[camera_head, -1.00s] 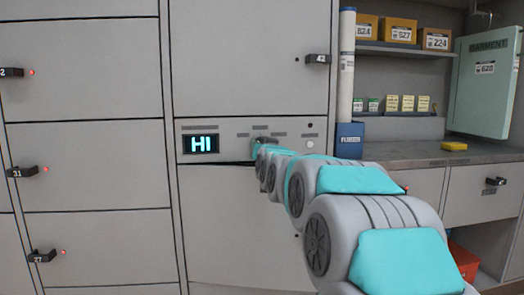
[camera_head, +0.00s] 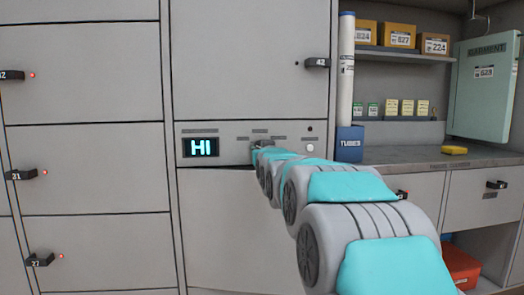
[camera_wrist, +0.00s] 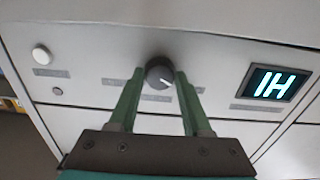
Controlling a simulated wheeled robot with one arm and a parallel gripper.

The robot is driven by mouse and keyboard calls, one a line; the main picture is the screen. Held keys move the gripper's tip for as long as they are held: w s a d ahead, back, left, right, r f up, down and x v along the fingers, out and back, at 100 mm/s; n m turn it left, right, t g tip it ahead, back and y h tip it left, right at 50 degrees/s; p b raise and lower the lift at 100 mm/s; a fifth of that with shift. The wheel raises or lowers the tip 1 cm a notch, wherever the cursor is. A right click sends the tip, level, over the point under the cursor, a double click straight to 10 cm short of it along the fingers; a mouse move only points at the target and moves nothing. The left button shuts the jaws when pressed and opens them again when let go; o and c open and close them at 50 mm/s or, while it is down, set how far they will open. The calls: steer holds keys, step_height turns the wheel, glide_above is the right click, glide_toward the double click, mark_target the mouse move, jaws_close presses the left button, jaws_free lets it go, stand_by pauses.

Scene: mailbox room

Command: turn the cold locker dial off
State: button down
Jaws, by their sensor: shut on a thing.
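The cold locker dial (camera_wrist: 158,71) is a small dark round knob with a white pointer line, on the pale control panel. In the wrist view, which is turned over, the pointer slants down to the right. My gripper (camera_wrist: 160,78) has one green finger on each side of the dial and is shut on it. In the head view my gripper (camera_head: 257,152) is at the panel and the arm mostly hides the dial.
A white round button (camera_head: 310,145) is at the panel's right end. Locker doors with dark handles (camera_head: 317,63) surround the panel. A blue tubes box (camera_head: 349,143) with a tall white tube (camera_head: 346,70) stands right of it, beside a counter (camera_head: 400,154).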

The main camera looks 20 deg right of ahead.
steer(key=shift+c, duration=1.7)
jaws_free()
steer(key=v, duration=0.7)
steer(key=shift+s, duration=0.4)
steer(key=shift+a, duration=0.15)
